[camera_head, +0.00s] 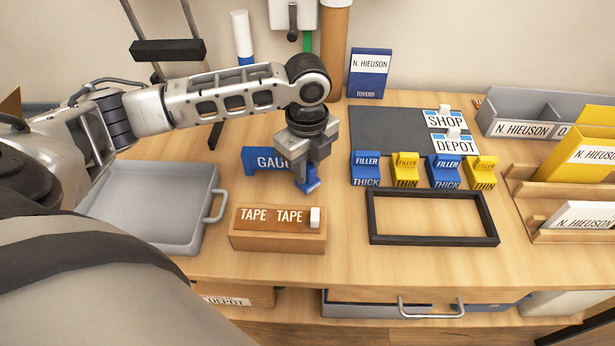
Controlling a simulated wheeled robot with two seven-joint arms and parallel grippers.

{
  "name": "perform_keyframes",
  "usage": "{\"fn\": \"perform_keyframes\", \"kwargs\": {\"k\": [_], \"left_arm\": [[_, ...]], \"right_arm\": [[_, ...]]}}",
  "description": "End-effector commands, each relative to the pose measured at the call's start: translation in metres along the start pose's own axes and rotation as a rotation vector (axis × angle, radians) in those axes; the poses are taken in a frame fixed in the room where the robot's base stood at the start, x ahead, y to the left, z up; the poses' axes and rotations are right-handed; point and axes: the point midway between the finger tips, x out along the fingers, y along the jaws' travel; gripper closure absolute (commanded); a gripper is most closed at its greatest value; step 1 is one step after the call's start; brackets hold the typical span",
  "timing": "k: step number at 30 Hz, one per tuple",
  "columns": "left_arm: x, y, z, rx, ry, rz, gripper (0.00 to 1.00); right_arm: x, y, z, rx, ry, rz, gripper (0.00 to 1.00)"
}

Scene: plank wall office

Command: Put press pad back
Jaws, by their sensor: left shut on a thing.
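My left gripper (313,162) points down over the table, between the blue gauge block (262,160) and the wooden tape box (278,241). It is shut on a small blue piece with white marks (312,186), mostly hidden by the fingers. I cannot read it or tell for sure whether it is the press pad. The piece is close above the table or touching it; I cannot tell which. The gauge block stands just left of the gripper, partly covered by it. My right gripper is not in view.
Blue and yellow filler blocks (366,169) stand in a row before a dark board (382,131) with SHOP and DEPOT plates. An empty black frame (432,240) lies in front. A grey tray (150,243) is at left, wooden racks (531,204) at right.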

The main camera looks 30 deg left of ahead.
Motion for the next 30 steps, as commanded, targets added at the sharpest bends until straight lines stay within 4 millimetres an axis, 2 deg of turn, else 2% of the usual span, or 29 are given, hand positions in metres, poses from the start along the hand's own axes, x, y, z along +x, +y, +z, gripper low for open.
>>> {"fn": "perform_keyframes", "kwargs": {"k": [9, 20, 21, 22, 23, 30], "left_arm": [[0.035, -0.004, 0.002, 0.000, -0.001, -0.001, 0.98], [0.039, -0.004, 0.002, -0.001, -0.001, 0.000, 0.98], [0.039, -0.004, 0.002, -0.001, -0.001, -0.001, 0.71], [0.039, -0.004, 0.002, -0.001, -0.001, -0.001, 0.63], [0.039, -0.003, 0.002, -0.001, -0.001, 0.000, 0.60], [0.038, -0.003, 0.002, 0.000, -0.001, -0.001, 0.60]], "right_arm": [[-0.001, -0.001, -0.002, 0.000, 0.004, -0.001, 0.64], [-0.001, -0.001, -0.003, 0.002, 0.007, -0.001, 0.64], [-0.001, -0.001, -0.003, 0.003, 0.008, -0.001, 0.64], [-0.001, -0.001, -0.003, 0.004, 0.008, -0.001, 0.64], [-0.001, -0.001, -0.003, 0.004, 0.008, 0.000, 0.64], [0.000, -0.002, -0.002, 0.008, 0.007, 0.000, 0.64]]}}
